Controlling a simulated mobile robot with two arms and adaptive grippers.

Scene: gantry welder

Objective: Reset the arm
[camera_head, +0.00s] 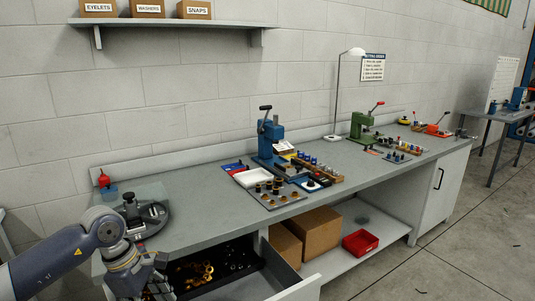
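My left arm (62,262) comes in from the lower left, grey and white with a yellow warning mark. Its wrist is bent down at the near left end of the grey bench, in front of a round dark fixture (148,217). My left gripper (158,286) is low, at the left side of the open drawer (290,290). Its dark fingers are partly cut off by the bottom edge and hard to make out against the dark drawer, so I cannot tell whether they hold anything. My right arm and gripper are out of view.
The drawer holds brass rings (195,273) and darker small parts. Boxes (320,232) and a red bin (360,242) sit below. Floor at right is mostly clear.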

